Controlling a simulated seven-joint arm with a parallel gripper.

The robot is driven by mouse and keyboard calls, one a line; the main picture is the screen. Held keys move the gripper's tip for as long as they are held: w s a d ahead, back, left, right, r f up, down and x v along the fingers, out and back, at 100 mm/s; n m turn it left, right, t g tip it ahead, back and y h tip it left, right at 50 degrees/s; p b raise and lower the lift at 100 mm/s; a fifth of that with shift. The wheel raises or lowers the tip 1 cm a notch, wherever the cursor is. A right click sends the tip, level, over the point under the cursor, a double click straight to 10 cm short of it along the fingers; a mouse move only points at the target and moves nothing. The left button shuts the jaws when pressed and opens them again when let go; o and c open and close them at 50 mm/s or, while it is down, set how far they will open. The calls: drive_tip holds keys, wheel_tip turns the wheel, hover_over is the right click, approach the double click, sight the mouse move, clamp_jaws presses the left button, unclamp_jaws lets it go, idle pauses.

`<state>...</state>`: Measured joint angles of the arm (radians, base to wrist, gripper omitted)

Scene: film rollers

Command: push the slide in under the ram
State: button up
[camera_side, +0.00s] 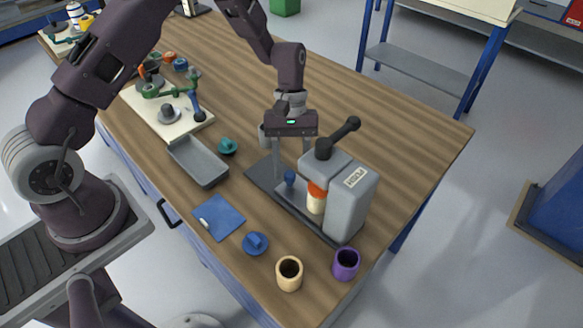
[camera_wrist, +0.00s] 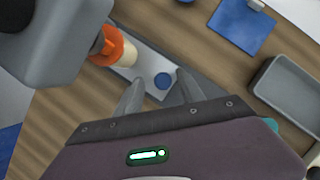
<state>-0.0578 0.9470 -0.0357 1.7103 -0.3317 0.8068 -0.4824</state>
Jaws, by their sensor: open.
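The press (camera_side: 352,200) is a grey block with a dark lever at its top, near the table's front right. An orange collar (camera_side: 317,189) with a cream cylinder (camera_side: 315,205) below it shows at its near left face; I cannot tell whether the cylinder rests on the slide. The slide (camera_wrist: 147,69) is a light grey plate on a dark base, with a blue knob (camera_side: 290,176) at its outer end. My gripper (camera_side: 291,167) points down, open, fingers on either side of the knob. The knob shows between the fingertips in the wrist view (camera_wrist: 162,80); contact is unclear.
A grey tray (camera_side: 198,162), teal knobbed piece (camera_side: 228,146), blue mat (camera_side: 219,217) and blue knobbed disc (camera_side: 255,243) lie left of the press. A tan cup (camera_side: 289,273) and purple cup (camera_side: 346,263) stand in front. The table behind the press is clear.

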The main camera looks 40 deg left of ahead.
drive_tip(key=s+a+r+m+t+y, duration=0.1)
drive_tip(key=s+r+m+t, duration=0.15)
drive_tip(key=r, duration=0.95)
drive_tip(key=s+a+r+m+t+y, duration=0.15)
drive_tip(key=s+r, duration=0.25)
drive_tip(key=r, duration=0.7)
drive_tip(key=s+a+r+m+t, duration=0.1)
drive_tip(key=s+r+m+t, duration=0.1)
drive_tip(key=s, duration=0.6)
drive_tip(key=s+a+r+m+t, duration=0.1)
drive_tip(key=s+r+m+t, duration=0.1)
drive_tip(key=s, duration=0.6)
drive_tip(key=shift+s+r+m+t+y, duration=0.25)
drive_tip(key=shift+r+m+t+y, duration=0.15)
drive_tip(key=shift+m, duration=0.1)
